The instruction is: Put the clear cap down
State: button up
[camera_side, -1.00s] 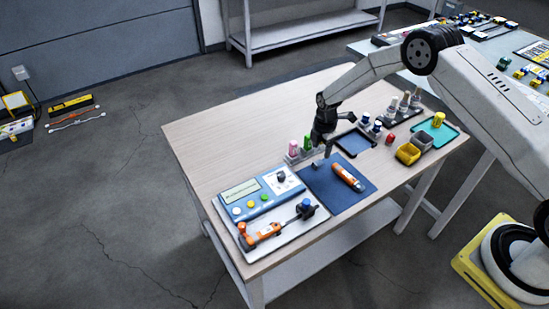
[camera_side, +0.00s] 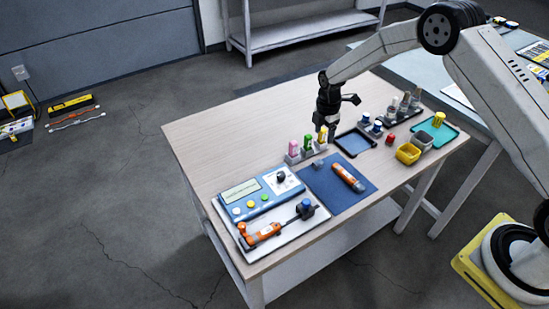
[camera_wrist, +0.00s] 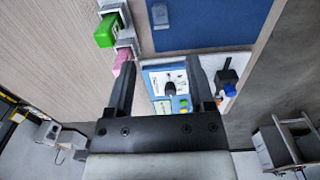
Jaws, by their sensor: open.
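The clear cap (camera_side: 318,164) rests on the far left corner of the blue mat (camera_side: 332,193). In the wrist view it is a small pale grey piece (camera_wrist: 160,14) on the mat (camera_wrist: 215,22) near its edge. My gripper (camera_side: 328,128) is above the table beyond the cap, apart from it. In the wrist view my gripper (camera_wrist: 158,62) has its two fingers spread with nothing between them. An orange and white sensor (camera_side: 348,178) lies on the mat.
A rack (camera_side: 305,151) with pink, green and yellow-topped bottles stands close to my gripper. A blue tray (camera_side: 355,143) is to its right. The blue instrument (camera_side: 260,198) stands at the left. Yellow (camera_side: 408,153) and grey bins stand at the right.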

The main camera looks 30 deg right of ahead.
jog(key=shift+r, duration=0.1)
jog(key=s+a+r+m+t, duration=0.1)
jog(key=s+a+r+m, duration=0.1)
jog(key=s+r+m, duration=0.75)
jog(key=s+a+r+m, duration=0.1)
jog(key=s+m, duration=0.3)
jog(key=s, duration=0.4)
jog(key=s+r+m+t, duration=0.1)
jog(key=s+r+m, duration=0.2)
jog(key=s, duration=0.6)
jog(key=shift+a+r+m+t, duration=0.2)
jog(key=shift+a+m+t, duration=0.15)
jog(key=shift+m, duration=0.4)
